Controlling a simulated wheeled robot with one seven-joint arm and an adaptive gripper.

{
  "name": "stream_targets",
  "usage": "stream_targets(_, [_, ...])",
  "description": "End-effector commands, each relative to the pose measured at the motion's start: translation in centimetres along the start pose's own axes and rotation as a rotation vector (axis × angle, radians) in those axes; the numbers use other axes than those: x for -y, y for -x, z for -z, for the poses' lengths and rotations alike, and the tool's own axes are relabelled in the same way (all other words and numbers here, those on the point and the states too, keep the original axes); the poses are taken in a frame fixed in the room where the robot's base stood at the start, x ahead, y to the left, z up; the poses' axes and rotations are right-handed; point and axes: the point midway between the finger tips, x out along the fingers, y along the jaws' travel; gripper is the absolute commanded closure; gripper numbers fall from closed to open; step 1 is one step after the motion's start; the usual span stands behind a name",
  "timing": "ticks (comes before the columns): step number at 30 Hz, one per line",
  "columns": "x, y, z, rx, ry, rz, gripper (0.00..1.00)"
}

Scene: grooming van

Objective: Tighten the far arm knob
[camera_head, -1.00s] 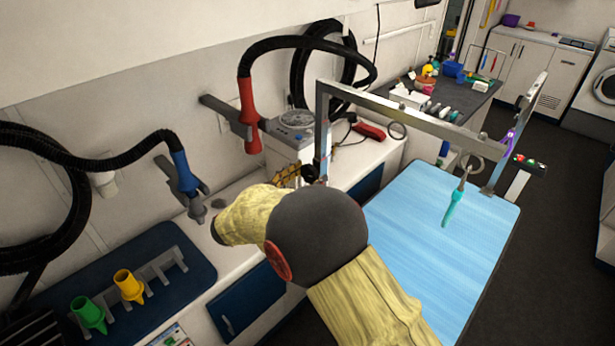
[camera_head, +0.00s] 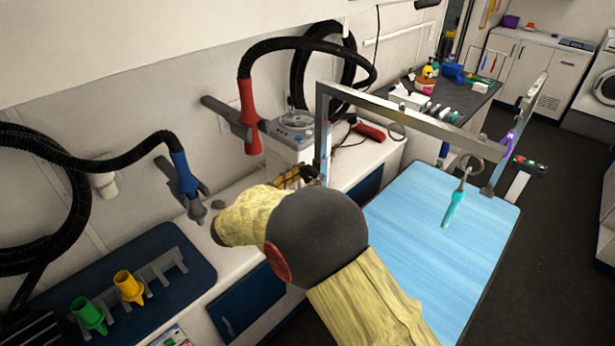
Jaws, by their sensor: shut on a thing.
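The grooming arm (camera_head: 400,112) is a grey metal frame over the blue table. One post (camera_head: 321,145) stands at its left, on the wall side, and another (camera_head: 496,172) at its right. My gripper (camera_head: 309,174) is at the lower part of the left post, mostly hidden behind my yellow-sleeved arm. Only small dark and yellow parts of it show. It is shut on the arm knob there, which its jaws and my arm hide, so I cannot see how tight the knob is.
A red-handled dryer hose (camera_head: 248,115) and a white machine (camera_head: 292,132) are near the left post. A blue mat (camera_head: 160,285) holds green and yellow nozzles at lower left.

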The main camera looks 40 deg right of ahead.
Motion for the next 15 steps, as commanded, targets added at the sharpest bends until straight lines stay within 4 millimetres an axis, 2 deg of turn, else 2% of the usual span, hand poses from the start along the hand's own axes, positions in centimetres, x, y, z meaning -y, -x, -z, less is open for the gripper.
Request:
stream_targets(8, [0.02,0.00,0.03,0.000,-0.055,0.000,0.78])
stream_targets(15, [0.04,0.00,-0.05,0.000,-0.208,0.000,0.78])
